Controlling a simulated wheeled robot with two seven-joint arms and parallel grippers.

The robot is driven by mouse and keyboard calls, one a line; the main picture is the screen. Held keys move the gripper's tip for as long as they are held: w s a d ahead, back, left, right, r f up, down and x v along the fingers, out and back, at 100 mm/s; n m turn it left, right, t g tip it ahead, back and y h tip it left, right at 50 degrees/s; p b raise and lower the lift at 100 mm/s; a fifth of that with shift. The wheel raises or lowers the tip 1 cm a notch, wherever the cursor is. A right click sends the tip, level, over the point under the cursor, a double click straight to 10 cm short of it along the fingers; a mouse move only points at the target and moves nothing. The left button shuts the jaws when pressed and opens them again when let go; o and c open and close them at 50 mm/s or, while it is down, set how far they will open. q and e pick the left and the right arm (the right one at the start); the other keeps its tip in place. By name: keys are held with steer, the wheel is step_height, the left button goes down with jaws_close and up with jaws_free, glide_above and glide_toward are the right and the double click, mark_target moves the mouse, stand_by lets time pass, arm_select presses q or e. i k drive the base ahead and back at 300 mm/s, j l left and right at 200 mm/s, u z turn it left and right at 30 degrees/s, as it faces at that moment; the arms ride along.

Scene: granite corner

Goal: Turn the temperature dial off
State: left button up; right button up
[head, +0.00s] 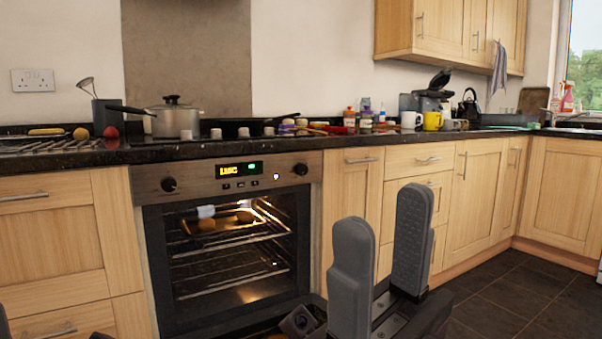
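The built-in oven has a steel control panel (210,172) with a lit display (239,170). One round dark dial (169,185) is at the panel's left end and another dial (300,168) is at its right end. I cannot read their markings or tell which one is the temperature dial. The oven's inside is lit and shows racks with food. My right gripper (383,212) is open and empty, its grey fingers upright and apart. It is right of and below the right dial, not touching it. Only a dark sliver, possibly my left gripper, shows at the lower left edge.
The dark countertop (350,137) runs above the oven and drawers. A lidded pot (172,118) stands on the hob with its handle to the left. Jars, a yellow mug (432,121) and a kettle (468,108) stand further right. The tiled floor at right is clear.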

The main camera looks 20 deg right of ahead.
mark_target(300, 168)
steer(key=i+z, duration=0.15)
steer(key=i, duration=1.1)
